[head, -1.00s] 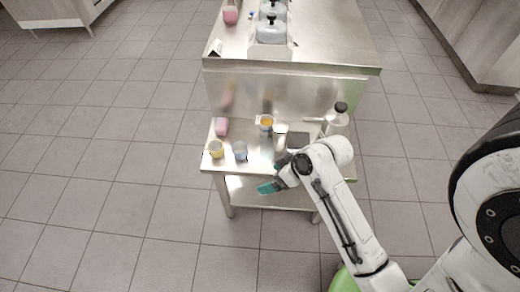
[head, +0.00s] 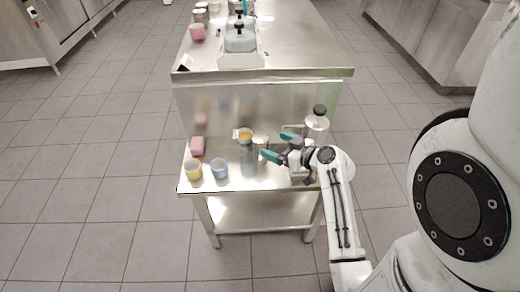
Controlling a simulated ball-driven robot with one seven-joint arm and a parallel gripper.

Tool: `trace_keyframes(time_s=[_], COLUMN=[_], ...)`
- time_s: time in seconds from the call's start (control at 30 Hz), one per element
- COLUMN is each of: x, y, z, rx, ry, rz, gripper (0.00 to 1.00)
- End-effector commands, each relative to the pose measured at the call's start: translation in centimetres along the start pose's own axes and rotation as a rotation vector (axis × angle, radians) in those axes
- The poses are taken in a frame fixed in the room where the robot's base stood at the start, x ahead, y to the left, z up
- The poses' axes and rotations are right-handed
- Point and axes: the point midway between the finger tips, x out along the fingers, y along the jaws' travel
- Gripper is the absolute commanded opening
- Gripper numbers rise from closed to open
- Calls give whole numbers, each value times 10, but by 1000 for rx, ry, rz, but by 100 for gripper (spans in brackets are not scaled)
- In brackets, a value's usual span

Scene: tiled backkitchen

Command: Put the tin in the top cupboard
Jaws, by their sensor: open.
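A small silvery cylinder that looks like the tin (head: 260,141) stands on the low steel table (head: 290,187), toward its back middle. It is small in the picture, and a grey-blue bottle (head: 248,160) stands just left and in front of it. My gripper (head: 273,145) is over the table with its teal fingers spread apart and pointing left toward the cylinder. The jaws are open and empty. Whether the fingertips touch anything cannot be told. I cannot identify a top cupboard in view.
A yellow cup (head: 193,170), a blue cup (head: 219,169) and a pink block (head: 197,146) stand at the left. An orange-topped container (head: 244,134) is behind the bottle. A large black-capped bottle (head: 317,123) stands right. The higher steel counter (head: 290,50) rises behind. Floor is clear at the left.

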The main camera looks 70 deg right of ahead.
Motion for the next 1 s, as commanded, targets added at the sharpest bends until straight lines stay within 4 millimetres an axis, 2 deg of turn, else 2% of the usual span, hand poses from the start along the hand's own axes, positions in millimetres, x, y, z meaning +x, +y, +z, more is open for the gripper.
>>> trace_keyframes(time_s=[0.23,0.53,0.83,1.0], x=[19,58,62,62], y=[0,-1,-1,-1], z=[0,2,3,3], rx=[0,-1,-1,-1], ry=[-1,-2,-2,-2], rz=[0,0,0,0], gripper=[93,93,93,76])
